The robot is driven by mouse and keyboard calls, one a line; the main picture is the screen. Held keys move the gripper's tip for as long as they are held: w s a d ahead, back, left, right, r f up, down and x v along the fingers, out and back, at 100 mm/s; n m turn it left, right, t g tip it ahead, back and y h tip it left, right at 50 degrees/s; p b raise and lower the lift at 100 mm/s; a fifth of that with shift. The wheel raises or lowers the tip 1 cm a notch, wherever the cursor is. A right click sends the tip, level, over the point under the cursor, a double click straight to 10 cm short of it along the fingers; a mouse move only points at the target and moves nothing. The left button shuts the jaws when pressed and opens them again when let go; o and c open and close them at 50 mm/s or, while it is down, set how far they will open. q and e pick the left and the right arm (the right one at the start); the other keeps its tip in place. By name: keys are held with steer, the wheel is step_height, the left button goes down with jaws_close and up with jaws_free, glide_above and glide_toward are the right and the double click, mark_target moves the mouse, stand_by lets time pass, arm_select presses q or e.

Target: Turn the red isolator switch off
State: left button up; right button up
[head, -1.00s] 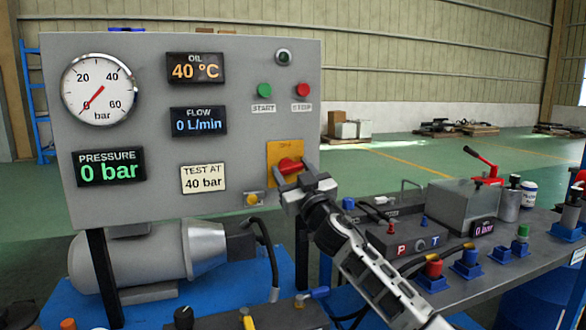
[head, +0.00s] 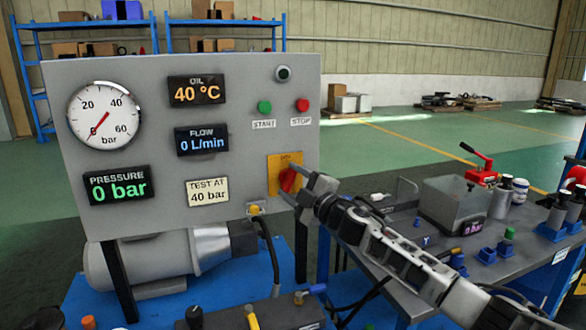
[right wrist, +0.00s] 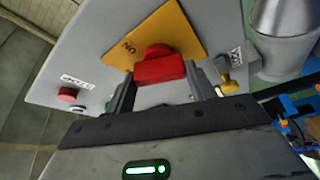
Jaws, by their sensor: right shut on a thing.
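The red isolator switch (head: 288,180) sits on a yellow plate (head: 273,174) at the lower right of the grey panel (head: 230,75). Its handle stands nearly upright, slightly tilted, in the head view. My right gripper (head: 300,181) reaches it from the right, with its fingers around the handle. In the right wrist view the red handle (right wrist: 160,68) lies between the two fingers of my right gripper (right wrist: 163,88), shut on it. The word ON shows on the yellow plate (right wrist: 172,32) there. My left gripper is not in view.
Green START (head: 264,107) and red STOP (head: 302,104) buttons are above the switch. A small yellow knob (head: 254,209) is just below left. A grey bench (head: 400,235) with a hydraulic block and fittings stands right. The pressure display (head: 117,185) reads 0 bar.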

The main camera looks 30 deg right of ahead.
steer(key=shift+r+n+g+p, duration=0.3)
steer(key=shift+n+p, duration=0.7)
steer(key=n+p, duration=0.1)
steer(key=n+g+p, duration=0.1)
steer(key=p, duration=0.1)
steer(key=shift+f+n, duration=0.2)
steer(key=shift+n, duration=0.1)
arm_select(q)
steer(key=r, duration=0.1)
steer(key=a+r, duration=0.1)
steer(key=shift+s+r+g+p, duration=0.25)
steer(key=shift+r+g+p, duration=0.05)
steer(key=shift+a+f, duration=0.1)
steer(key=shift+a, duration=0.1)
arm_select(e)
steer(key=shift+f+n, duration=0.15)
steer(key=shift+n, duration=0.15)
steer(key=o, duration=1)
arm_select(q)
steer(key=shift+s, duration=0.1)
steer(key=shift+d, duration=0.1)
arm_select(e)
steer(key=shift+s, duration=0.1)
